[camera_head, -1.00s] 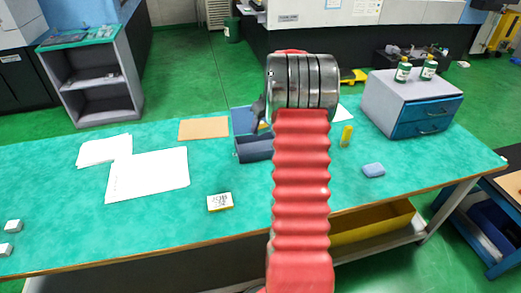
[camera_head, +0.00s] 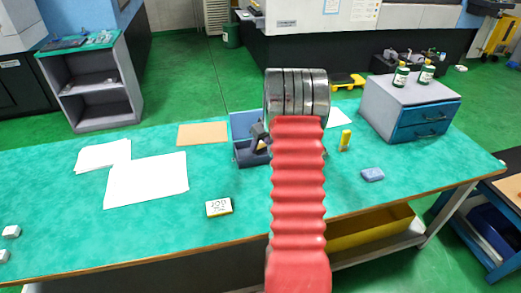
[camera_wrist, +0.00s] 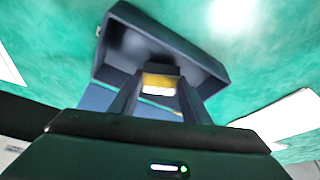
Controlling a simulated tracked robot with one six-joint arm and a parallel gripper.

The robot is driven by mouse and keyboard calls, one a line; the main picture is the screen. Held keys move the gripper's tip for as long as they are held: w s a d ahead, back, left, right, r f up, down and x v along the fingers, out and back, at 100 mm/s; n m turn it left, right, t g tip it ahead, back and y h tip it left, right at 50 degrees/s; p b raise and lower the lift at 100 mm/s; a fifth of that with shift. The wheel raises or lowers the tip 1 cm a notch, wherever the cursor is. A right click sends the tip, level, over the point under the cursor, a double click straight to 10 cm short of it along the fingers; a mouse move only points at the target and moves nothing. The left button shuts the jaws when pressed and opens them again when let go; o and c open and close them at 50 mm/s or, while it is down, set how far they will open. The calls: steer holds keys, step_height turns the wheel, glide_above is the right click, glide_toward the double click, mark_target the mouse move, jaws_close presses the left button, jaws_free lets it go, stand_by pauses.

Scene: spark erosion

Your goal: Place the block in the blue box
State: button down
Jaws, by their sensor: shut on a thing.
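My gripper (camera_wrist: 160,76) is shut on a small block (camera_wrist: 160,84) with yellow and white faces, seen between the two fingers in the wrist view. The blue-grey open box (camera_wrist: 205,55) lies just beyond the fingertips, with the block over its opening. I cannot tell how deep the block is. In the head view the blue box (camera_head: 241,158) stands on the green bench, partly hidden by my arm.
A blue panel (camera_head: 240,122) stands at the back of the box. A yellow cylinder (camera_head: 345,139), blue block-like piece (camera_head: 372,174), labelled box (camera_head: 218,207), white papers (camera_head: 147,180) and a drawer unit (camera_head: 410,105) sit on the green bench (camera_head: 90,230).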

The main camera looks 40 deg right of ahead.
steer(key=shift+f, duration=1.15)
steer(key=shift+f, duration=0.1)
steer(key=c, duration=1)
jaws_free()
steer(key=v, duration=1.2)
